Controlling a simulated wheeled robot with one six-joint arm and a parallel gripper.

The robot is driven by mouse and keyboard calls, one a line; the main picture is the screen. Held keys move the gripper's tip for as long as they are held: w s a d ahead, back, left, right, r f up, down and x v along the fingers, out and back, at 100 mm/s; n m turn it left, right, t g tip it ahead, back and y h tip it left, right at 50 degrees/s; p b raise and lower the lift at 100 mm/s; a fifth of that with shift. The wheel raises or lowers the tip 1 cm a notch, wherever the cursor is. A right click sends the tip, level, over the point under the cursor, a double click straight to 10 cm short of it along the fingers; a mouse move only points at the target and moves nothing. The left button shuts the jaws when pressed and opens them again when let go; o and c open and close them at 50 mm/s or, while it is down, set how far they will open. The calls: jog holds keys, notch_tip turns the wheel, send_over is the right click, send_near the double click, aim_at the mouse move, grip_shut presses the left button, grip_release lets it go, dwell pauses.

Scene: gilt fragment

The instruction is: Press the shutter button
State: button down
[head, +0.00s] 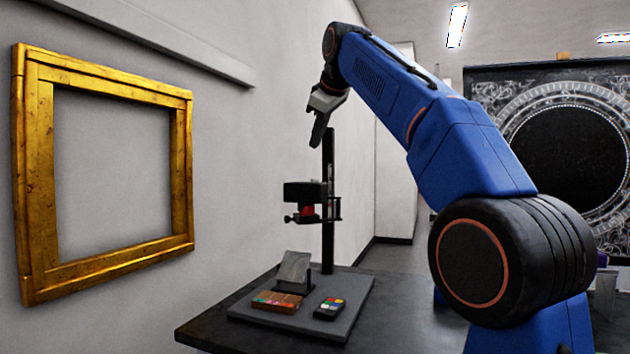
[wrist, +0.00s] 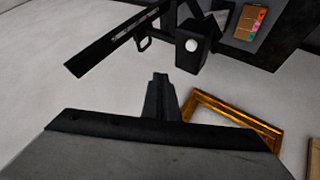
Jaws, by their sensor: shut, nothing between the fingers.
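The shutter button (wrist: 192,45) is a pale round disc on top of the black camera (wrist: 190,62) in the wrist view. The camera also shows in the head view (head: 303,193), mounted on a black upright column (head: 328,240), with a red part below it. My gripper (head: 316,144) is shut and empty, pointing down above the camera in the head view. Its dark fingertips (wrist: 160,78) show in the wrist view, to the left of and below the button in the picture, apart from it. The button itself cannot be made out in the head view.
A grey base board (head: 350,317) lies on the dark table (head: 222,322). A gilt frame (head: 33,180) hangs on the left wall. The column rises close to my gripper.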

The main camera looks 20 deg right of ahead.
jog(key=shift+f, duration=3.35)
jog(key=shift+f, duration=0.1)
jog(key=shift+f, duration=0.3)
jog(key=shift+f, duration=0.4)
dwell(0.3)
jog(key=shift+r, duration=0.85)
jog(key=shift+w+r, duration=0.1)
jog(key=shift+r, duration=2.35)
